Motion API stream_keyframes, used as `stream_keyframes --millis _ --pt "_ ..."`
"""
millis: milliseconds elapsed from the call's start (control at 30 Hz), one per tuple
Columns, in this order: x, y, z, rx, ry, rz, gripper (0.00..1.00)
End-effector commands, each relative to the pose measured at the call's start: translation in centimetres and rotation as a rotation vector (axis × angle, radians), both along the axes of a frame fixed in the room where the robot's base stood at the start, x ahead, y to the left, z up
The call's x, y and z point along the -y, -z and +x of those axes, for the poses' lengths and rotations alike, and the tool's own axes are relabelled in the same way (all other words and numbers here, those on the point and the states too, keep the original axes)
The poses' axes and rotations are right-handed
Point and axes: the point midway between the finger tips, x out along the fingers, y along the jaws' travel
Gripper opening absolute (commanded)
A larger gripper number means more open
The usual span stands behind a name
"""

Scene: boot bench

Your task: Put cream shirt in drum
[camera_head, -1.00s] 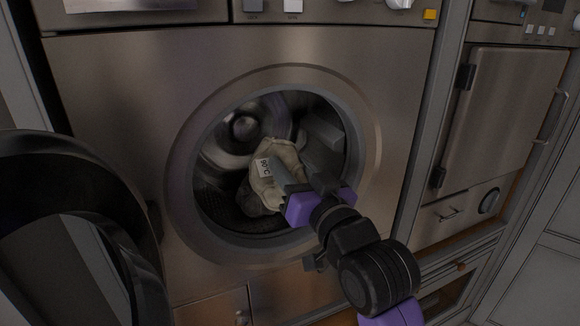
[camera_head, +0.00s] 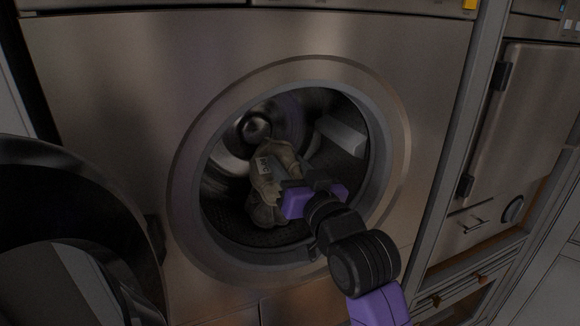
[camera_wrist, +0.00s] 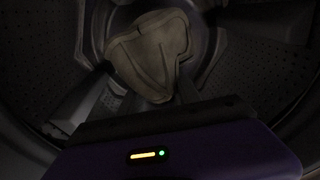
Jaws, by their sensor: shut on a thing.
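The cream shirt (camera_head: 266,190) is a crumpled bundle with a pale printed label, inside the opening of the metal drum (camera_head: 226,208). My gripper (camera_head: 286,178) reaches in through the round opening and is shut on the shirt. In the wrist view the shirt (camera_wrist: 150,50) shows beyond the dark edge of my gripper (camera_wrist: 180,100), with the perforated drum wall (camera_wrist: 262,65) around it. The fingertips are partly hidden by the cloth and the dark. I cannot tell whether the shirt's lower side touches the drum.
The open dark door (camera_head: 75,200) stands at the left. A steel cabinet door (camera_head: 520,120) and a lower drawer are at the right. A pale drum paddle (camera_head: 340,133) lies at the drum's right side.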

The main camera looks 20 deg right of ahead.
Motion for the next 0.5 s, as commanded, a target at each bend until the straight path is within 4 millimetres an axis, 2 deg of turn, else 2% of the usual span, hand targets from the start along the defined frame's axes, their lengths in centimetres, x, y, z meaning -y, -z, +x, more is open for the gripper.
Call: stream_keyframes --millis 200,233,333,500 --pt "0.00 -0.08 0.01 0.002 0.000 0.000 0.00" --pt "0.01 -0.08 0.00 0.002 0.000 0.000 0.43" --pt "0.00 -0.07 0.00 0.001 0.000 0.000 0.63" --pt "0.01 -0.03 0.01 0.001 0.000 0.000 0.65"
